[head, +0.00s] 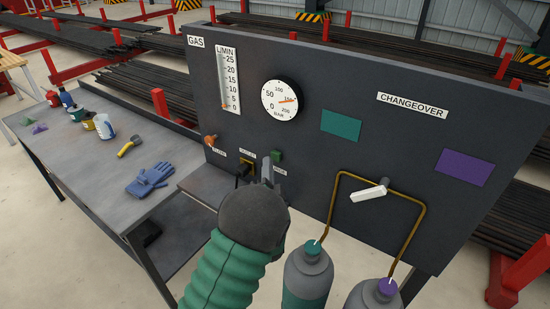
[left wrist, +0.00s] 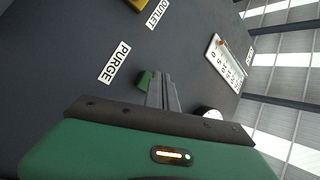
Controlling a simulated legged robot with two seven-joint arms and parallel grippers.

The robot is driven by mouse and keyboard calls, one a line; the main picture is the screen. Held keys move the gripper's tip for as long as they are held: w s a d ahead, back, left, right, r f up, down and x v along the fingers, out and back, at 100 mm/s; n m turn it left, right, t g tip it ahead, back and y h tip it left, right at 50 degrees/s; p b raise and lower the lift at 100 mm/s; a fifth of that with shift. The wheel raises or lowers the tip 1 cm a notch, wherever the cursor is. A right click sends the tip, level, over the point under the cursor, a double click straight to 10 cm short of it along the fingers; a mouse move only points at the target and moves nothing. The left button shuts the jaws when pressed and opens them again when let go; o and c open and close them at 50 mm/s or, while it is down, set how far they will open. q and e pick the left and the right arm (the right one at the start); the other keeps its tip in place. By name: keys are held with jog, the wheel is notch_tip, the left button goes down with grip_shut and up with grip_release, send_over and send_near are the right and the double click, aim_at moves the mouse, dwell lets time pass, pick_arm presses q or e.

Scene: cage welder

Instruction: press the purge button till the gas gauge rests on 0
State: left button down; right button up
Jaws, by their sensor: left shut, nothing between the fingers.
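The green purge button (head: 277,155) sits on the dark gas panel, above the partly covered PURGE label. My left gripper (head: 267,165) is shut and empty, its tips close beside the button on its left. In the left wrist view the button (left wrist: 145,80) shows right next to the shut fingers (left wrist: 162,90); I cannot tell whether they touch it. The round BAR gauge (head: 281,101) has its needle pointing right, well away from 0. The L/MIN flow scale (head: 229,80) has its orange marker at the bottom, near 0. My right gripper is in neither view.
An orange knob (head: 210,140) and a yellow outlet fitting (head: 244,168) are left of the button. A white changeover lever (head: 369,193) and brass pipes are at right, above two gas bottles (head: 308,270). A bench (head: 95,185) with blue gloves (head: 150,179) stands left.

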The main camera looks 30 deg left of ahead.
pick_arm(q)
jog(key=shift+w, duration=0.35)
jog(key=shift+w+r, duration=0.1)
jog(key=shift+w, duration=0.35)
dwell(0.6)
jog(key=shift+s, duration=0.9)
jog(key=s, duration=0.5)
jog(key=shift+a, duration=0.2)
dwell(0.7)
